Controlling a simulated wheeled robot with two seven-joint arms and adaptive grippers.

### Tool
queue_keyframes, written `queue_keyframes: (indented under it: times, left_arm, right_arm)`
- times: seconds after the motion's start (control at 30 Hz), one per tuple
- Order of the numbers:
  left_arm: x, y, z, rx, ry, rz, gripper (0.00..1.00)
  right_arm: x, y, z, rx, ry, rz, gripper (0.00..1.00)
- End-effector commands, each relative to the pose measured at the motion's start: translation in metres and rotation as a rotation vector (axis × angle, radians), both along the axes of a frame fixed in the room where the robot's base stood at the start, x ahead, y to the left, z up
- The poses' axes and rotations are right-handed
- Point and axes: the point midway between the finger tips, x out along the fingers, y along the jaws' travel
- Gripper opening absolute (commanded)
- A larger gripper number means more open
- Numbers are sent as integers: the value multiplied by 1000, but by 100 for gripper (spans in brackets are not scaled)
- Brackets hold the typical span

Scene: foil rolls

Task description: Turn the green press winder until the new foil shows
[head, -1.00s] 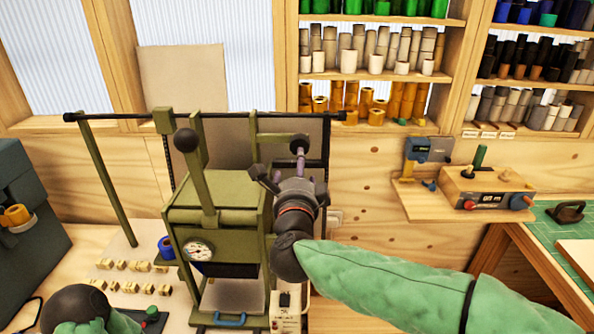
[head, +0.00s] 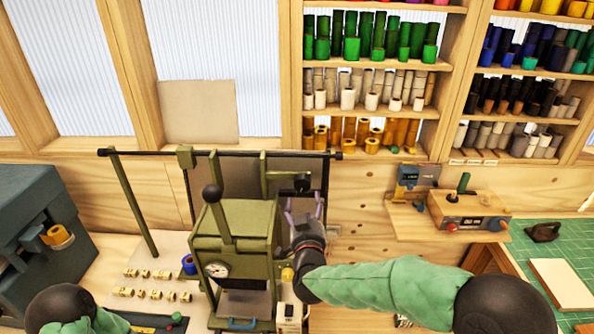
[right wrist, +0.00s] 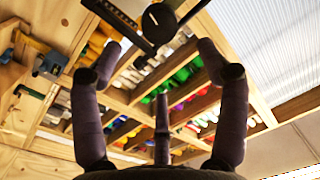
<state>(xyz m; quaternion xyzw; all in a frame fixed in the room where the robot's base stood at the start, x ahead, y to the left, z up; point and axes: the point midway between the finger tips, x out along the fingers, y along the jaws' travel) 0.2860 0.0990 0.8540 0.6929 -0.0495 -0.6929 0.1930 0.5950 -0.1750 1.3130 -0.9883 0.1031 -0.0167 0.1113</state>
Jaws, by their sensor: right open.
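The green press (head: 235,247) stands on the bench left of centre in the head view, with a gauge on its front. At its upper right a dark crank knob (head: 302,183) shows, probably the winder's. My right gripper (head: 303,207) is just below this knob, purple fingers pointing up, open and empty. In the right wrist view a dark round knob with arms (right wrist: 158,22) is beyond the spread fingers (right wrist: 160,85), apart from them. The foil on the press cannot be made out clearly. My left gripper is out of view; only its arm shows at bottom left.
A black rod (head: 130,152) runs behind the press. Small brass pieces (head: 155,293) and a blue roll (head: 188,264) lie to its left. A wall shelf with a small device (head: 470,212) is at right. Foil roll shelves (head: 375,65) are above.

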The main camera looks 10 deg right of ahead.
Motion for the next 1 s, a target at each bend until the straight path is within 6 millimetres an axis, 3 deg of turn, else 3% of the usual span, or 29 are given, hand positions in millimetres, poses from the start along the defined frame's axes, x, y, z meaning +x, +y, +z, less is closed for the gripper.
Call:
queue_keyframes:
  times: [0.03, 0.1, 0.37, 0.8, 1.0]
  left_arm:
    - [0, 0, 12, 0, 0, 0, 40]
    - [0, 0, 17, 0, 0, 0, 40]
    - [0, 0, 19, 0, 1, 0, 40]
    - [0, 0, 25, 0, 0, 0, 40]
    - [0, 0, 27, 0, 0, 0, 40]
  right_arm:
    - [0, -3, 3, -49, 16, 2, 75]
    - [-1, -4, 1, -103, 30, 8, 75]
    - [8, -7, -3, -158, 43, 13, 75]
    - [76, -21, -3, -154, 42, 12, 75]
    - [97, -25, -3, -154, 42, 12, 75]
